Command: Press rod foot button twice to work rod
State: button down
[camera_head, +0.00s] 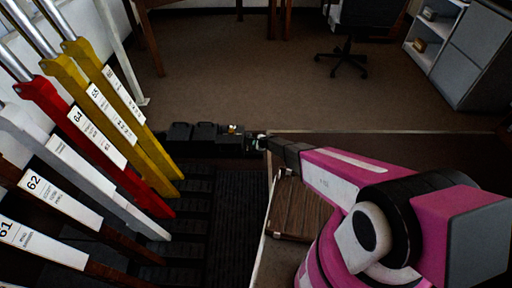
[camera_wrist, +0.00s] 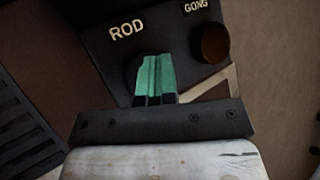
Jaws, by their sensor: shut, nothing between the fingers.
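A black panel (camera_wrist: 104,48) with the white labels ROD and GONG fills the upper part of the wrist view. My gripper (camera_wrist: 154,62) has green fingertips shut together, with nothing between them. They are in front of the spot just below the ROD label. The rod foot button is mostly hidden behind them; only a dark rounded edge shows at their left. I cannot tell whether the fingertips touch it or whether it is pressed. A brown round gong button (camera_wrist: 211,43) stands right of the fingers. In the head view my gripper (camera_head: 256,143) is at the far end of the black footplate.
Large levers stand at the left: a red lever (camera_head: 122,168), yellow levers (camera_head: 125,130) and a white lever (camera_head: 80,165). A brown wooden board (camera_head: 303,210) lies beside my arm. An office chair (camera_head: 350,62) and a grey cabinet (camera_head: 468,60) stand beyond open floor.

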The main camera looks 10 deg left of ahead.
jog(key=shift+f, duration=0.75)
dwell(0.6)
jog(key=shift+r, duration=1.3)
jog(key=shift+r, duration=0.1)
jog(key=shift+r, duration=2.4)
